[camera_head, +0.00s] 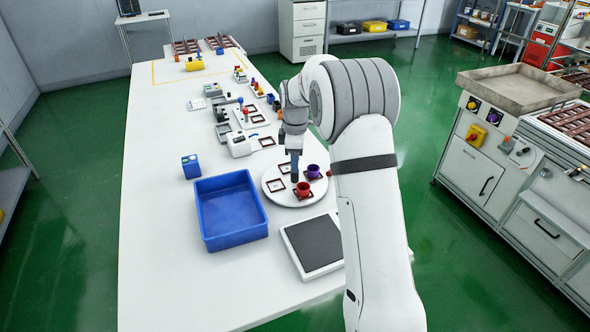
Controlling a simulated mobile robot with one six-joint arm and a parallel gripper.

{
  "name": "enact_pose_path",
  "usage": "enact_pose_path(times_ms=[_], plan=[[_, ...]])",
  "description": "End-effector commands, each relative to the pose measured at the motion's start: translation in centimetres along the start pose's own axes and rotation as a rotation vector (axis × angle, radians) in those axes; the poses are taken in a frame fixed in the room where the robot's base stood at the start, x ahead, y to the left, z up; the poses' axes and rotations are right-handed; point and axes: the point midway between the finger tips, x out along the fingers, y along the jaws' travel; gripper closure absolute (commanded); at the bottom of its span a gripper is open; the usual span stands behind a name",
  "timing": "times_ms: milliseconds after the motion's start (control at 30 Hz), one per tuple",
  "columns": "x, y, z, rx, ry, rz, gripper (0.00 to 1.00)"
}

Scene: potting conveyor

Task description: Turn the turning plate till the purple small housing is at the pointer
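The white round turning plate (281,199) lies on the table near the middle of the view. A purple small housing (313,171) stands on its right side, in a dark square frame. A red housing (304,188) stands at the front of the plate. Other square frames on the plate look empty. My gripper (294,178) points down over the middle of the plate, left of the purple housing. Its fingers are too small to tell open from shut, or whether they touch the plate. I cannot make out the pointer.
A blue bin (231,210) stands left of the plate. A black-topped flat device (315,243) lies in front. A small blue box (191,166) stands behind the bin. Several small devices and parts line the table behind the plate. The table's left side is clear.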

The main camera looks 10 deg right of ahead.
Motion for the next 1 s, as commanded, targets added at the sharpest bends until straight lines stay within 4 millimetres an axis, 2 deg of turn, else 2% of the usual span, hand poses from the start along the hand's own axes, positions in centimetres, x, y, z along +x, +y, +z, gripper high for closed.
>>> enact_pose_path(times_ms=[33,200,667,833,1000], plan=[[-0.9,0.1,0.0,0.000,0.001,0.003,0.68],[-2.9,0.1,0.0,0.000,0.000,0.002,0.68],[-3.7,-0.2,0.0,0.008,0.000,0.002,0.68],[-5.8,-2.5,0.9,0.107,0.006,0.020,0.68],[-8.8,-6.8,2.5,0.292,0.021,0.049,0.68]])
